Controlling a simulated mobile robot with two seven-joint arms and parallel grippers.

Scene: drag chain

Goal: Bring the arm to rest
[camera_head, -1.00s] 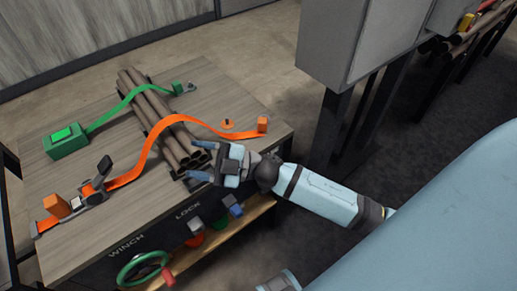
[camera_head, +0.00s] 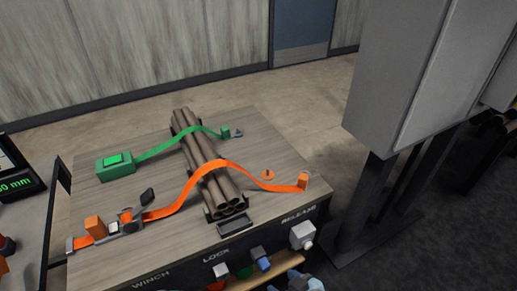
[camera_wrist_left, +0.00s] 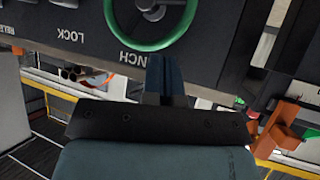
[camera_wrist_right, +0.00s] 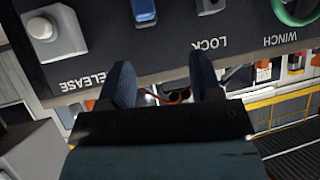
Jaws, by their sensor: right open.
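My right gripper (camera_wrist_right: 165,85) is open and empty in the right wrist view, its two dark fingers well apart in front of the control panel. Light blue parts of my right arm (camera_head: 306,283) show at the bottom edge of the head view, below the bench front. My left gripper (camera_wrist_left: 166,80) has its fingers together below the green winch wheel (camera_wrist_left: 150,40), with nothing visible between them. It is outside the head view.
A bundle of brown pipes (camera_head: 190,140) lies on the wooden bench (camera_head: 130,200) under a green strap (camera_head: 160,147) and an orange strap (camera_head: 180,198). The front panel carries a grey release knob (camera_head: 302,235) and blue lock knob (camera_head: 260,257). A grey cabinet (camera_head: 400,80) stands right.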

